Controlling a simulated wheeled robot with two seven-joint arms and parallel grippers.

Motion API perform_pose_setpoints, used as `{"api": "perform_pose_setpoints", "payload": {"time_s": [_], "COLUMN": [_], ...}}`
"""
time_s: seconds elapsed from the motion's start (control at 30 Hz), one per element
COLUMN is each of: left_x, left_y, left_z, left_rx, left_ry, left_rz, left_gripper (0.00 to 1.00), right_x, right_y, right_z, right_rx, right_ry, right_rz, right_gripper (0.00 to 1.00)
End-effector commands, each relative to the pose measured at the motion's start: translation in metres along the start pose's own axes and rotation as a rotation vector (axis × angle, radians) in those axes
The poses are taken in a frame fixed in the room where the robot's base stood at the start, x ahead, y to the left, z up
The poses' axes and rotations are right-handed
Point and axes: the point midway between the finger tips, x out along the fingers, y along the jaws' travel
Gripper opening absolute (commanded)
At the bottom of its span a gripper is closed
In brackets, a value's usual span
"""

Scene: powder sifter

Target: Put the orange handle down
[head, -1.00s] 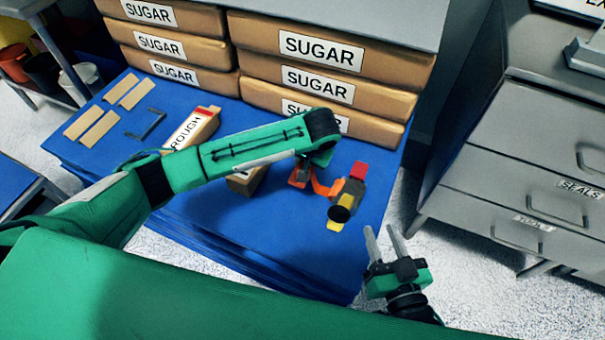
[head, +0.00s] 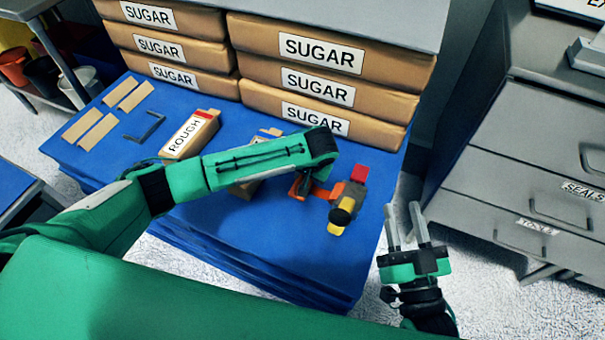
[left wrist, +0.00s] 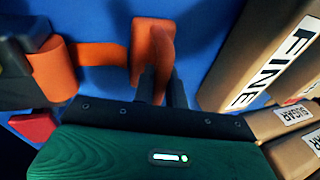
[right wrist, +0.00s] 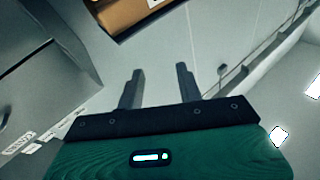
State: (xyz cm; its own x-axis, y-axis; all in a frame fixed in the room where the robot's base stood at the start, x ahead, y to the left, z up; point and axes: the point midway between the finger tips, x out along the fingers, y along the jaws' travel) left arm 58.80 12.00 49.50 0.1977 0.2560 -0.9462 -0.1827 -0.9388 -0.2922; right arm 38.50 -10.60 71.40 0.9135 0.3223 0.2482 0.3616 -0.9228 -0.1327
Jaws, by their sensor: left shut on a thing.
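My left gripper (head: 304,186) is shut on the orange handle (left wrist: 152,50); its fingers close on the handle's lower end in the left wrist view. The handle (head: 322,187) joins a tool with a dark grey body (head: 350,195), a red end (head: 359,172) and a yellow part (head: 340,217). The tool is over the right part of the blue table; I cannot tell whether it touches the surface. My forearm hides part of the grip in the head view. My right gripper (head: 407,212) is open and empty, off the table's right edge.
Stacked sugar bags (head: 320,83) stand along the back of the blue table (head: 265,245). A ROUGH box (head: 190,134) lies to the left, and a FINE box (left wrist: 262,55) is close to my left gripper. Grey drawers (head: 520,190) stand to the right. The table front is clear.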

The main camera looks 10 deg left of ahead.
Motion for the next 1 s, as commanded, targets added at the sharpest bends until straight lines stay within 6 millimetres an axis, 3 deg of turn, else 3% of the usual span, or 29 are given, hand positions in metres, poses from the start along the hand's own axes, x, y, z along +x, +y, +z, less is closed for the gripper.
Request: {"api": "perform_pose_setpoints", "payload": {"time_s": [0.03,0.07,0.17,0.6,0.77,1.0], "left_x": [0.000,0.001,0.001,-0.008,-0.030,-0.070], "left_y": [0.000,0.000,0.000,-0.001,-0.001,-0.001], "left_z": [0.000,0.000,0.000,-0.001,-0.001,-0.001], "left_rx": [0.000,0.000,0.000,0.001,0.001,0.001], "left_ry": [0.000,0.000,0.000,0.002,0.003,0.002], "left_rz": [0.000,0.000,0.000,0.002,0.003,0.002], "left_gripper": [0.00,0.18,0.36,0.36,0.36,0.36], "right_x": [0.000,-0.001,-0.001,0.001,-0.011,-0.041], "right_y": [0.000,-0.001,0.000,0.000,-0.007,-0.020], "right_z": [0.001,0.002,0.002,-0.003,0.025,0.073], "right_rx": [0.001,0.002,0.001,-0.001,0.023,0.063], "right_ry": [-0.008,-0.011,-0.009,0.009,-0.153,-0.430], "right_rz": [0.000,0.000,0.000,-0.001,-0.003,-0.012], "right_gripper": [0.36,0.36,0.36,0.36,0.36,0.36]}}
